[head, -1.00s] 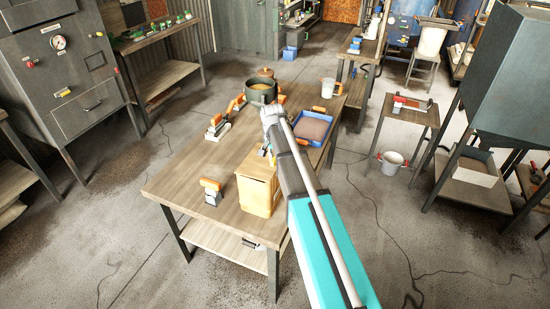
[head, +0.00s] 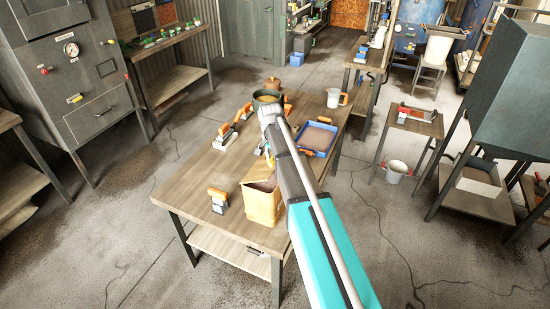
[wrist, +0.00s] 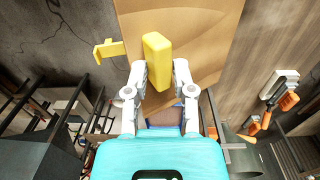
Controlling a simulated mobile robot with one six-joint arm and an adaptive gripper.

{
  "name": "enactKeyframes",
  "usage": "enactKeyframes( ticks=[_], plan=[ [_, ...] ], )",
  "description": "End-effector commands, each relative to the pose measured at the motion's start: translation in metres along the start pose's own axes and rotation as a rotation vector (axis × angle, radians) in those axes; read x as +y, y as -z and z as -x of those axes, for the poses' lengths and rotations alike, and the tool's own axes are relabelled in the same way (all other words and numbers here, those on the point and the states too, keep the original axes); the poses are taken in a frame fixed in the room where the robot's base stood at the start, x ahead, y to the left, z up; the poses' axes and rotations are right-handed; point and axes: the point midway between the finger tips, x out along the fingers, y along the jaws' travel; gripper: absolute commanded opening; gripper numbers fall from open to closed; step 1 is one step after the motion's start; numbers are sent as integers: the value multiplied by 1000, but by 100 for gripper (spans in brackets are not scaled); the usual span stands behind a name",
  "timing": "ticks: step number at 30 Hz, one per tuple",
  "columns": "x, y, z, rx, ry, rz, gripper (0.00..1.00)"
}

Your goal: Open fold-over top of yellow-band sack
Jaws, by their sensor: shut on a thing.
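The tan sack (head: 262,206) stands upright on the near end of the workbench (head: 190,180), left of my arm. Its top shows a darker area, apparently an opening, partly hidden by my arm. In the wrist view, a broad tan panel of the sack (wrist: 205,40) fills the upper middle. A yellow block-like tab (wrist: 157,58) stands out in front of it. My gripper (wrist: 159,74) is shut on this tab, one finger on each side. A second yellow bracket-like piece (wrist: 110,50) shows at the panel's left edge. My fingers are hidden in the head view.
An orange-handled tool (head: 218,200) stands left of the sack. Behind are more orange-handled tools (head: 225,136), a pot (head: 267,97), a blue tray (head: 317,138) and a white jug (head: 334,97).

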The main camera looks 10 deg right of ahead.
Motion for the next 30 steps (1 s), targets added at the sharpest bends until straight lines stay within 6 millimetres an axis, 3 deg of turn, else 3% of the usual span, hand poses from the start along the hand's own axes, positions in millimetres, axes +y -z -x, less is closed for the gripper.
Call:
enactKeyframes(
  ticks=[12, 13, 17, 30],
  plan=[
    [-4, 0, 0, 0, 8, 3, 0],
    [-4, 0, 0, 0, 8, 3, 36],
    [-4, 0, 0, -1, 7, 3, 57],
    [-2, 0, 0, 0, 3, 1, 57]
  ],
)
